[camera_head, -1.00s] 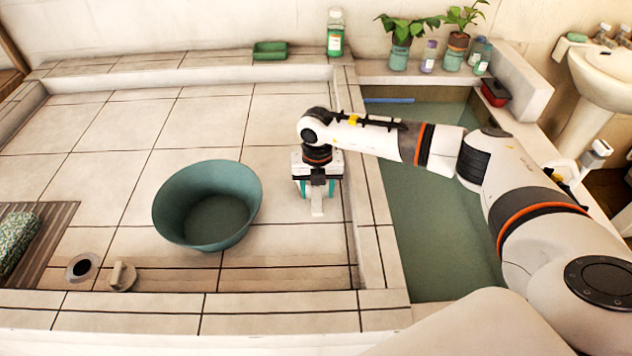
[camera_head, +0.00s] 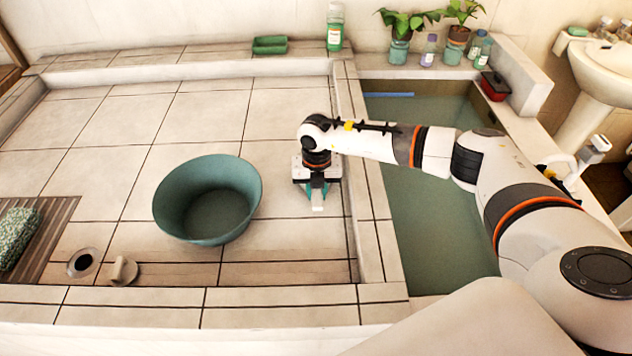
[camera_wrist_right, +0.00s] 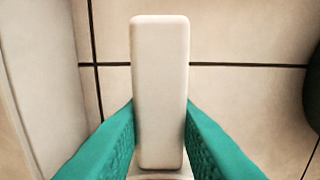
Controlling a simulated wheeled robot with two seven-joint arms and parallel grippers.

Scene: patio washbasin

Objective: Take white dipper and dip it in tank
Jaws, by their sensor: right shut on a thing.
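The white dipper (camera_wrist_right: 160,70) is between the teal fingers of my right gripper (camera_wrist_right: 160,135) in the right wrist view. The fingers are shut on its flat, pale handle. In the head view my right gripper (camera_head: 318,192) is over the tiled floor, between the green basin and the tank's ledge, and the end of the dipper handle (camera_head: 317,205) sticks out below it. The dipper's cup is mostly hidden under the gripper. The tank (camera_head: 432,235) holds dull green water to the right, partly covered by my right arm. My left gripper is not in view.
A large green basin (camera_head: 207,203) stands left of the gripper. A raised tiled ledge (camera_head: 372,210) separates the floor from the tank. Bottles and potted plants (camera_head: 400,45) line the back shelf. A red box (camera_head: 495,86) sits at the tank's far right corner.

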